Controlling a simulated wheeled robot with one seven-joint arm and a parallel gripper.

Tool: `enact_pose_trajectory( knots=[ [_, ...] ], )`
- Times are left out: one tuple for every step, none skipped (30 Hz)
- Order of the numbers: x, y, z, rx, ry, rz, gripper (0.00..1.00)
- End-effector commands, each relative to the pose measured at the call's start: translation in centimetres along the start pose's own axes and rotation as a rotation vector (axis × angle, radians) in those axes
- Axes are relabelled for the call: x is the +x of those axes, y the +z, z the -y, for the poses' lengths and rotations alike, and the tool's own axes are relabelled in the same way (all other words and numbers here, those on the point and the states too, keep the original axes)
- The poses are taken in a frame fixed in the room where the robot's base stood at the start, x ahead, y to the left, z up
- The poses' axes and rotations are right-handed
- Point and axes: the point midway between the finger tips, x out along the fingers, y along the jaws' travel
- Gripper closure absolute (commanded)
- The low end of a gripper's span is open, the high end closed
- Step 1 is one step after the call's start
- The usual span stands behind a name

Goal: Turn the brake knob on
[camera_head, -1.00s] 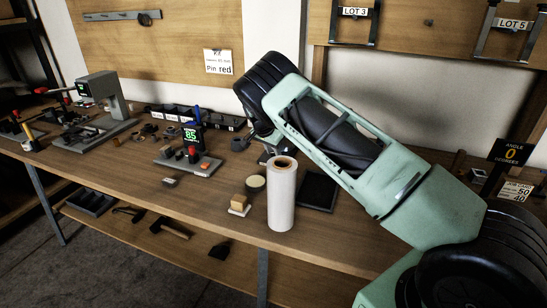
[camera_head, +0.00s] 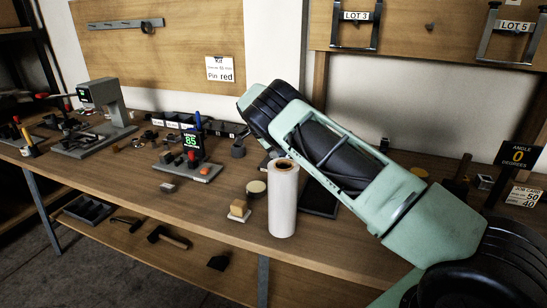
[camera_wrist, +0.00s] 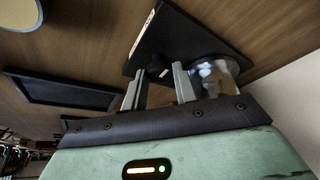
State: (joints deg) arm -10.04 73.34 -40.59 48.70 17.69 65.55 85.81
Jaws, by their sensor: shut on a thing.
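In the wrist view my gripper (camera_wrist: 156,86) has its two grey fingers on either side of a small black knob (camera_wrist: 155,70), and it is shut on that knob. The knob sits in front of a dark plate (camera_wrist: 190,42) with a white label along one edge. Whether this is the brake knob cannot be read from any label. In the head view my green and black arm reaches over the bench, and the gripper and the knob are hidden behind it. A black sign (camera_head: 518,154) at the right reads ANGLE 0 DEGREES.
A shiny rounded object (camera_wrist: 218,72) is close beside the right finger. A black-framed tray (camera_wrist: 62,92) lies to the left. On the wooden bench (camera_head: 215,205) a white roll (camera_head: 283,205) stands near the arm, with a device showing 85 (camera_head: 191,142) farther left.

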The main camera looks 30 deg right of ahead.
Motion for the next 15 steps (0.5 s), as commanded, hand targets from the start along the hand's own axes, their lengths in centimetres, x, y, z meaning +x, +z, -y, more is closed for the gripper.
enact_pose_trajectory(
  knots=[
    [-0.03,0.08,0.02,0.002,0.0,0.002,0.94],
    [-0.04,0.08,0.02,0.002,0.0,0.002,0.94],
    [-0.04,0.08,0.02,0.002,-0.001,0.002,0.94],
    [-0.04,0.09,0.02,0.002,-0.001,0.002,0.94],
    [-0.04,0.09,0.02,0.002,-0.001,0.002,0.94],
    [-0.03,0.09,0.01,0.002,-0.001,0.002,0.94],
    [-0.03,0.09,0.02,0.002,-0.001,0.002,0.94],
    [-0.03,0.09,0.02,0.002,-0.001,0.002,0.94],
    [-0.03,0.09,0.02,0.002,-0.001,0.002,0.66],
    [-0.03,0.09,0.02,0.002,-0.001,0.002,0.57],
    [-0.03,0.08,0.02,0.002,-0.001,0.002,0.5],
    [-0.03,0.08,0.02,0.002,-0.001,0.002,0.5],
    [-0.02,0.07,0.01,0.002,-0.001,0.002,0.5],
    [-0.02,0.06,0.01,0.001,-0.001,0.002,0.5],
    [-0.02,0.06,0.01,0.001,-0.001,0.002,0.5]
  ],
)
